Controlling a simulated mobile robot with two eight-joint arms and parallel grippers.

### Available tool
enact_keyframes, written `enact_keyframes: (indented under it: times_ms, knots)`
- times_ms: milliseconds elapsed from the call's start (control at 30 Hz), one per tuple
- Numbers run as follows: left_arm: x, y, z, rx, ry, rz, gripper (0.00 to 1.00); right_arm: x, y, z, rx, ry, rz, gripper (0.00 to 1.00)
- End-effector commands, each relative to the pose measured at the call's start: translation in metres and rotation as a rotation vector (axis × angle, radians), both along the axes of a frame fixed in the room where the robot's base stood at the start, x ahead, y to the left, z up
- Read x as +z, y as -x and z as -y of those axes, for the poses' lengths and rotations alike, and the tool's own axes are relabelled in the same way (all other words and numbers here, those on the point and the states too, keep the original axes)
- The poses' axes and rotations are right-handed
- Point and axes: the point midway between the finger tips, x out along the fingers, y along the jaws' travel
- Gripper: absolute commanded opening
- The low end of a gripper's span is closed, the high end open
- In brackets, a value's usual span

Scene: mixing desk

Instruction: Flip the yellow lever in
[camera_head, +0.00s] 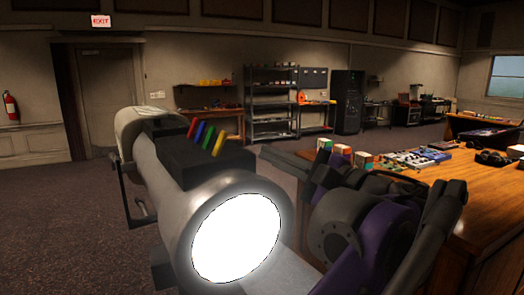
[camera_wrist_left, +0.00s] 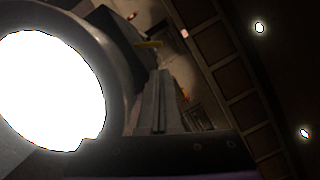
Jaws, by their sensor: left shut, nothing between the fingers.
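The yellow lever (camera_head: 219,145) is the nearest in a row of coloured levers on a black box on top of a large grey lamp. It sticks up and leans to the right, like the others. In the left wrist view the yellow lever (camera_wrist_left: 148,44) shows just beyond the fingertips. My left gripper (camera_head: 268,153) is shut and empty, to the right of the box, its fingers pointing toward it. In the left wrist view its fingers (camera_wrist_left: 161,74) appear together, apart from the lever. My right gripper is not in view.
The grey lamp (camera_head: 160,190) with its bright white face (camera_head: 237,238) stands close to my left arm. A wooden desk (camera_head: 490,220) with small boxes and audio gear is at the right. Shelves (camera_head: 270,104) stand at the far wall. Carpet is open at the left.

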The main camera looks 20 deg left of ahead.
Motion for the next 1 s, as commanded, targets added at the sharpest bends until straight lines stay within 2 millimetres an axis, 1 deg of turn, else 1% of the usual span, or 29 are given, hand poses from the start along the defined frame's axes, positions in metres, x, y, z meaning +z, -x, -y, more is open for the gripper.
enact_keyframes:
  times_ms: [33, 200, 333, 433, 600, 1000]
  knots:
    - [0.001, -0.002, -0.009, 0.004, -0.001, 0.0, 0.0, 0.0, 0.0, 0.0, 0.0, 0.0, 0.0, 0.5]
    - [0.006, -0.011, -0.04, 0.006, -0.001, -0.001, 0.0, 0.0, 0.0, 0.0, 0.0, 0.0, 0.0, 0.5]
    - [0.009, -0.018, -0.061, 0.005, 0.0, 0.0, 0.0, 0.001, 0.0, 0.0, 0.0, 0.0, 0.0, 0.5]
    - [0.01, -0.022, -0.071, 0.004, -0.001, 0.001, 0.0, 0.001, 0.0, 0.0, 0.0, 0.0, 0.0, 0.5]
    - [0.011, -0.025, -0.08, 0.001, 0.001, 0.0, 0.0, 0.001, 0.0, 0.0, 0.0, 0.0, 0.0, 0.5]
    - [0.012, -0.026, -0.081, 0.0, 0.002, 0.003, 0.0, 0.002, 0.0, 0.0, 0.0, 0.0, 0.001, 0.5]
